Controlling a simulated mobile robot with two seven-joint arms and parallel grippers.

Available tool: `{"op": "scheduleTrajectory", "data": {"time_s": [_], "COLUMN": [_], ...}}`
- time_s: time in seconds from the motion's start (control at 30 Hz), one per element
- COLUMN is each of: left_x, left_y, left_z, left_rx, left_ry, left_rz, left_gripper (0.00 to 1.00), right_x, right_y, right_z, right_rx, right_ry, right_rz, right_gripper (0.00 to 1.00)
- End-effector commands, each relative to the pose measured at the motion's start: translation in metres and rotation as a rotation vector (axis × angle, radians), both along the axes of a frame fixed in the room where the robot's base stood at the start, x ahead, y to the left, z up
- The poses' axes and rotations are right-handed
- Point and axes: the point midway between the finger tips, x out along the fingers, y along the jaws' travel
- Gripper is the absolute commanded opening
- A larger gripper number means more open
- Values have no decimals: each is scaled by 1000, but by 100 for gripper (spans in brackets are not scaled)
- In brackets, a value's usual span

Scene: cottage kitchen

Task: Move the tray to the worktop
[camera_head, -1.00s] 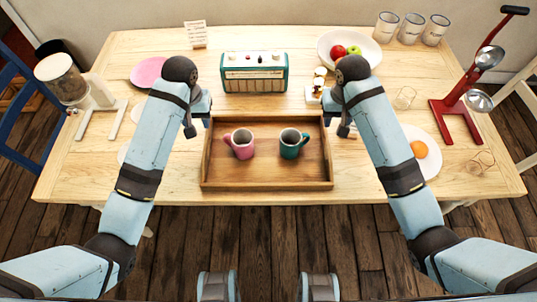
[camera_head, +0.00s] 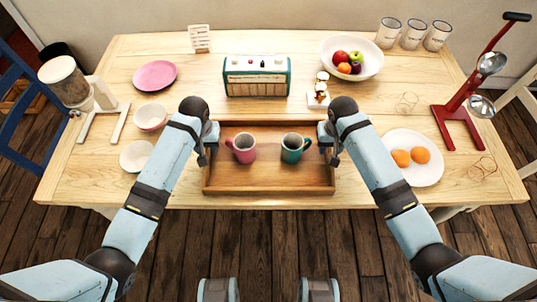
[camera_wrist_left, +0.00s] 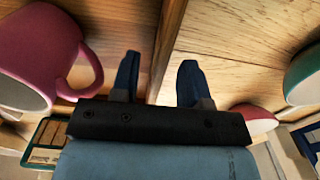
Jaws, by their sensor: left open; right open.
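The wooden tray (camera_head: 266,181) lies on the table near its front edge. A pink mug (camera_head: 243,150) and a teal mug (camera_head: 292,150) stand upright in it. My left gripper (camera_head: 204,156) is open at the tray's left side. In the left wrist view, its fingers (camera_wrist_left: 158,78) stand apart on either side of the tray wall (camera_wrist_left: 167,35), with the pink mug (camera_wrist_left: 42,52) inside. My right gripper (camera_head: 332,154) is open at the tray's right side; its fingertips are partly hidden. No separate worktop is recognisable.
On the wooden table (camera_head: 205,66), two bowls (camera_head: 151,117) stand left of my left arm. A plate with two oranges (camera_head: 425,172) lies right of my right arm. A teal radio (camera_head: 256,77) and small figurine (camera_head: 321,88) stand behind the tray. A red stand (camera_head: 458,128) is far right.

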Motion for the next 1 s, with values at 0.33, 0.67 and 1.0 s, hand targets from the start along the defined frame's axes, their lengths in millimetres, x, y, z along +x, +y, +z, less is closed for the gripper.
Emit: {"op": "scheduleTrajectory", "data": {"time_s": [0.33, 0.67, 1.0], "left_x": [0, 0, 0], "left_y": [0, 0, 0], "left_z": [-28, -28, -28], "left_rx": [0, 0, 0], "left_ry": [0, 0, 0], "left_rz": [0, 0, 0], "left_gripper": [42, 25, 0], "right_x": [0, 0, 0], "right_y": [0, 0, 0], "right_z": [-28, -28, -28], "right_rx": [0, 0, 0], "right_ry": [0, -1, -1], "right_rz": [0, 0, 0], "right_gripper": [42, 25, 0]}}
